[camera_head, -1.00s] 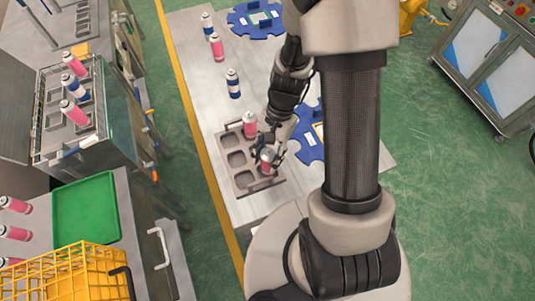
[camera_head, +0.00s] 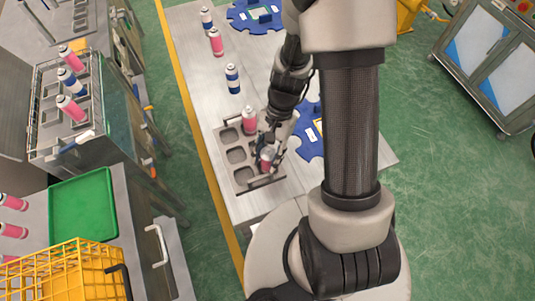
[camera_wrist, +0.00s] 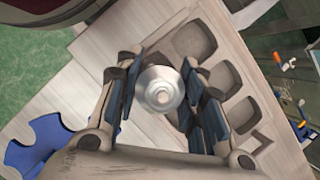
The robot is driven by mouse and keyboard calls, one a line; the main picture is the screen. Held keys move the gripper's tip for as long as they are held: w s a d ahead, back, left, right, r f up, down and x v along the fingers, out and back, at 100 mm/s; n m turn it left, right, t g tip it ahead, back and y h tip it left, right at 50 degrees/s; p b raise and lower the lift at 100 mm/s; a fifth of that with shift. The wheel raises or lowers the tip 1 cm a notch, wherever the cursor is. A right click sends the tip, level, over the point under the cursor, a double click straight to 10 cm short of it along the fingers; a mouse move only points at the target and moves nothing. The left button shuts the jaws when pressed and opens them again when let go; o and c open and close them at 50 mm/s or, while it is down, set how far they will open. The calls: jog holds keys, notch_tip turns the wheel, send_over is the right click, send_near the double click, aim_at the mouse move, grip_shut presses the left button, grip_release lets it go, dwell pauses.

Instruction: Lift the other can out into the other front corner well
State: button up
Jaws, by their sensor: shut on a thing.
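My gripper (camera_head: 267,157) is shut on a pink can (camera_head: 267,164) at the near right corner of the grey tray (camera_head: 262,184). The wrist view looks down on this can's silver domed top (camera_wrist: 160,90) between the two fingers (camera_wrist: 157,92). The can looks upright; its base is hidden, so I cannot tell if it touches the well floor. Another pink can (camera_head: 249,121) stands at the tray's far right corner. The left column of wells, including the near left one (camera_head: 243,175), is empty.
A blue-and-white can (camera_head: 232,79), another pink can (camera_head: 215,42) and a further can (camera_head: 207,20) stand farther along the table (camera_head: 190,60). Blue fixtures (camera_head: 310,128) lie right of my gripper. A green tray (camera_head: 83,208) and yellow basket (camera_head: 65,272) are at left.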

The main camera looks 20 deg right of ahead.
jog(key=shift+f, duration=0.25)
jog(key=o, duration=1.1)
jog(key=shift+r, duration=0.1)
jog(key=v, duration=1.2)
jog(key=s+a+r+n+t+h, duration=0.1)
jog(key=s+r+n+t, duration=0.2)
jog(key=s+r+n, duration=0.2)
jog(key=s+a+r+n+t+h, duration=0.2)
jog(key=s+r+n+t, duration=0.2)
jog(key=r, duration=0.7)
jog(key=s+n, duration=0.1)
jog(key=s, duration=0.1)
jog(key=shift+s+a+r+t+h, duration=0.3)
jog(key=shift+r, duration=0.1)
